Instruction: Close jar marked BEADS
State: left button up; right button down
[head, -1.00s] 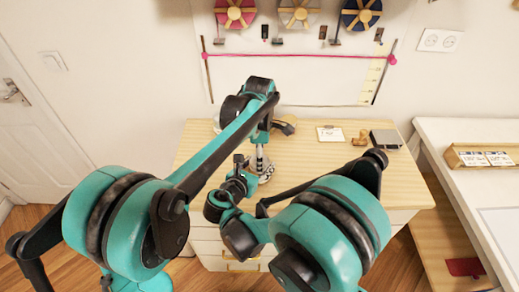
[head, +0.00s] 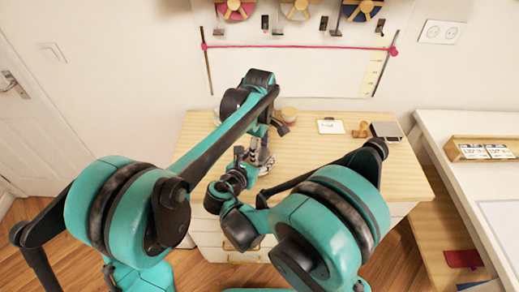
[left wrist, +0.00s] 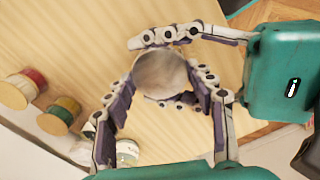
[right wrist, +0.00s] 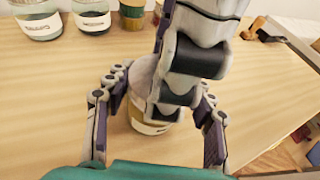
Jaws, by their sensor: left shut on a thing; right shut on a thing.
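A jar (right wrist: 158,127) with a pale label stands upright on the wooden table; its label is not readable. A grey round lid (left wrist: 160,73) is at its top, also partly visible in the right wrist view (right wrist: 143,74). My left gripper (left wrist: 163,103) comes from above and is shut on the lid. My right gripper (right wrist: 160,112) comes from the side, low over the table, and is shut around the jar body. The fingers hide much of the jar, so I cannot tell how the lid sits on the rim. In the head view my arms mostly cover both.
Several other jars stand beyond, including a labelled one (right wrist: 38,22) and a dark-filled one (right wrist: 92,18). Thread spools (left wrist: 58,115) stand on the table. The table's front is mostly clear.

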pick_arm(q)
jog(key=m, duration=0.5)
jog(key=o, duration=1.3)
jog(key=shift+r, duration=2.25)
jog(key=shift+c, duration=0.4)
